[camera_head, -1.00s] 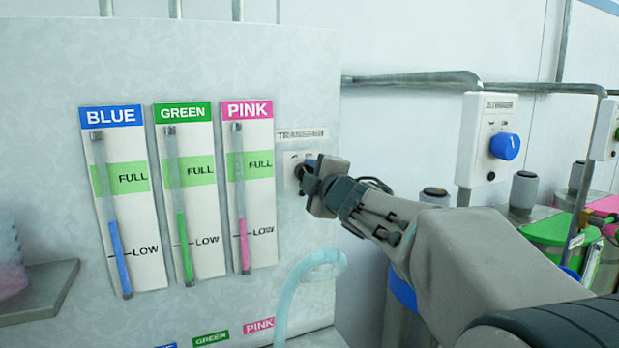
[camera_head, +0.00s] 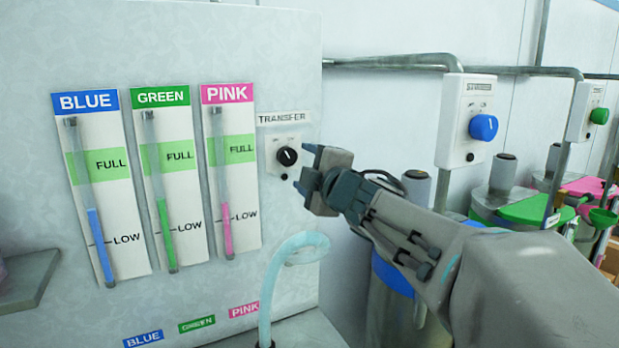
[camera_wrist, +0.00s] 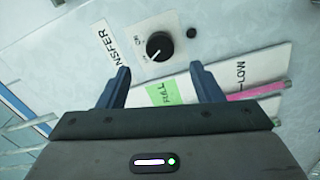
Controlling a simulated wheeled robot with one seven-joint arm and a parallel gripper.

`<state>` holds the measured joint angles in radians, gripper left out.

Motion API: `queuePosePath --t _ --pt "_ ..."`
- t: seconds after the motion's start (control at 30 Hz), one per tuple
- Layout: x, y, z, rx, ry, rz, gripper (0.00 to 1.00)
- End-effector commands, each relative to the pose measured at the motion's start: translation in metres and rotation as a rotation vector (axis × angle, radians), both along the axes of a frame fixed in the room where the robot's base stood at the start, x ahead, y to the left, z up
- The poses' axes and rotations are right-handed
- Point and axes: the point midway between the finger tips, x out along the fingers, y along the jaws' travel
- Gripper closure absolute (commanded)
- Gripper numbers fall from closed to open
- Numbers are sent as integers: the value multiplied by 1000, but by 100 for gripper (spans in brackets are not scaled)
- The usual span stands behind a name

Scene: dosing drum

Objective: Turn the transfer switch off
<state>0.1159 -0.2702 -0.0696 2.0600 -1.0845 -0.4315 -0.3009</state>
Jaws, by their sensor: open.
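The transfer switch is a black rotary knob (camera_head: 287,156) on a small white plate under the TRANSFER label (camera_head: 283,118). It also shows in the wrist view (camera_wrist: 159,46), with a white pointer line and small position marks on the plate. In the head view the pointer lies diagonally; which mark it points to is too small to tell for sure. My gripper (camera_head: 306,167) is open and empty, just right of the knob and apart from it. In the wrist view the two blue fingers of my gripper (camera_wrist: 160,82) are spread, with the knob ahead beyond their tips.
Three level gauges, blue (camera_head: 99,185), green (camera_head: 167,180) and pink (camera_head: 231,170), are left of the switch. A pale hose (camera_head: 272,280) curves below it. A wall box with a blue knob (camera_head: 483,127) and lidded drums stand to the right.

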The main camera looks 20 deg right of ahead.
Motion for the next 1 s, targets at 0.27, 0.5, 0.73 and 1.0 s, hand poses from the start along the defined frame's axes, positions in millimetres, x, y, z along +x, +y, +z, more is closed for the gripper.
queuePosePath --t 0.27,0.5,0.73,1.0 --pt "-47 -9 1 0 -1 1 41" --pt "-65 -12 0 -1 1 1 41" --pt "-67 -13 0 -1 1 1 41" --pt "-66 -17 -5 32 17 -29 41"
